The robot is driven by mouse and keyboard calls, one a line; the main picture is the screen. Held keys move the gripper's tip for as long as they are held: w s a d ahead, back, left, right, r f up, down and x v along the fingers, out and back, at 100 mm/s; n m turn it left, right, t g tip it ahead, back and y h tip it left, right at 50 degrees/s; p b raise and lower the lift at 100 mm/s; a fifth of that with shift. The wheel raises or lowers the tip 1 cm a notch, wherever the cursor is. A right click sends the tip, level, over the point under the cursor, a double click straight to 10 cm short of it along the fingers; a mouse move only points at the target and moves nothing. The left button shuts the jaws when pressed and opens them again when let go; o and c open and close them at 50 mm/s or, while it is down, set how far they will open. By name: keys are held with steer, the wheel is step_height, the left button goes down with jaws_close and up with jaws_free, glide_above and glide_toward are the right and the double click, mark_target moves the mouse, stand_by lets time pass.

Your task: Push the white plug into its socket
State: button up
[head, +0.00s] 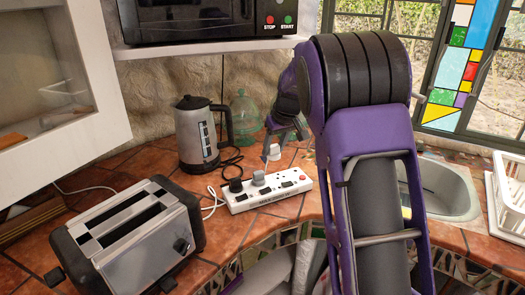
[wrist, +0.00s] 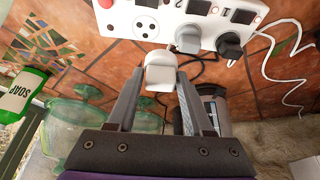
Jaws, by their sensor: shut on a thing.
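My gripper (head: 284,142) is shut on the white plug (head: 273,152) and holds it above the far side of the white power strip (head: 240,204), apart from it. In the wrist view, the white plug (wrist: 160,68) sits between the fingertips (wrist: 160,84), just below the strip's edge in the picture. An empty round socket (wrist: 146,27) shows on the strip, slightly left of the plug. A grey plug (head: 259,178) and a black plug (head: 236,185) occupy other places on the strip. The plug's pins are not clearly visible.
A kettle (head: 197,140) and a green glass dome (head: 244,115) stand behind the strip. A toaster (head: 130,235) is at front left. A sink (head: 448,188) lies right of my arm. A green soap bottle (wrist: 20,92) shows in the wrist view. Cables run beside the strip.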

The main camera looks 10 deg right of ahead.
steer(key=shift+m, duration=0.3)
steer(key=shift+w+d+f+b, duration=0.35)
steer(key=shift+f+b, duration=0.3)
steer(key=shift+f, duration=0.4)
steer(key=shift+w+d+f+b, duration=0.15)
steer(key=shift+d+f+b, duration=0.4)
steer(key=shift+f, duration=0.5)
steer(key=shift+w+d+f+b, duration=0.3)
steer(key=shift+f+b, duration=0.4)
steer(key=shift+f, duration=0.35)
steer(key=shift+f+b, duration=0.7)
steer(key=shift+f, duration=0.35)
steer(key=o, duration=1.3)
steer(key=shift+r, duration=0.15)
